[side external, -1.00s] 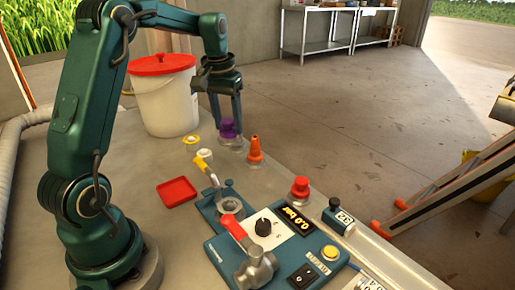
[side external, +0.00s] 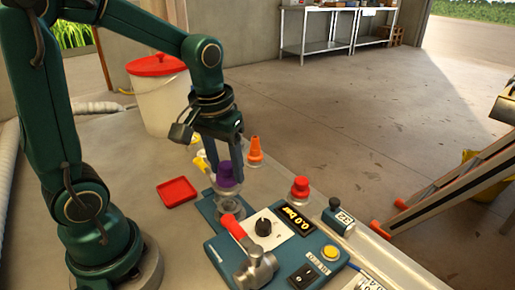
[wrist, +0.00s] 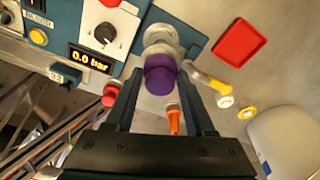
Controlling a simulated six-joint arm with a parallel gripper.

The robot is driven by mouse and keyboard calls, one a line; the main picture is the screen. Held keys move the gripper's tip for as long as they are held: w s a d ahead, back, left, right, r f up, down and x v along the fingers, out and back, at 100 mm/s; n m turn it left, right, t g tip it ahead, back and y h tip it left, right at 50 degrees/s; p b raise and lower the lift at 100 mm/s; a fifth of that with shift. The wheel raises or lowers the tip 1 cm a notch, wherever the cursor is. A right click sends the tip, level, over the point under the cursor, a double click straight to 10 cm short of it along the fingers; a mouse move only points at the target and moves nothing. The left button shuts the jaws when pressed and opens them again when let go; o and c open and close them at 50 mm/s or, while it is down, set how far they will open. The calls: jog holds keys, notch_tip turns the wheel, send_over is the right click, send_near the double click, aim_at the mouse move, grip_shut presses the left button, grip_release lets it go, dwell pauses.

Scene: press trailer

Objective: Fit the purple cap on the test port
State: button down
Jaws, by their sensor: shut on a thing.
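The purple cap (side external: 227,174) is held upright between the fingers of my gripper (side external: 225,165), which is shut on it. In the side view it has a grey lower part and is over the round metal test port (side external: 231,208) at the back of the teal panel. In the wrist view the purple cap (wrist: 160,78) lies between the fingertips, with grey metal (wrist: 160,38) just beyond it. The cap hides part of the port. I cannot tell whether the two touch.
The orange cone cap (side external: 255,150) and red cap (side external: 300,187) stand nearby. A red tray (side external: 177,192) lies left of the port. The red-handled valve (side external: 255,265) rises from the panel in front. A white bucket (side external: 160,100) with a red lid stands behind.

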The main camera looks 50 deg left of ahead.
aim_at(227, 182)
jog(key=shift+f, duration=1.95)
jog(key=shift+f, duration=0.65)
jog(key=c, duration=0.5)
grip_release()
jog(key=shift+s+d+r, duration=0.1)
jog(key=shift+s+r, duration=0.15)
jog(key=shift+r, duration=1.55)
jog(key=shift+s+d+r, duration=0.15)
jog(key=shift+s+r, duration=0.1)
jog(key=shift+r, duration=1.6)
jog(key=shift+s+d+r, duration=0.1)
jog(key=shift+s+r, duration=0.15)
jog(key=shift+r, duration=1.55)
jog(key=shift+r, duration=4.5)
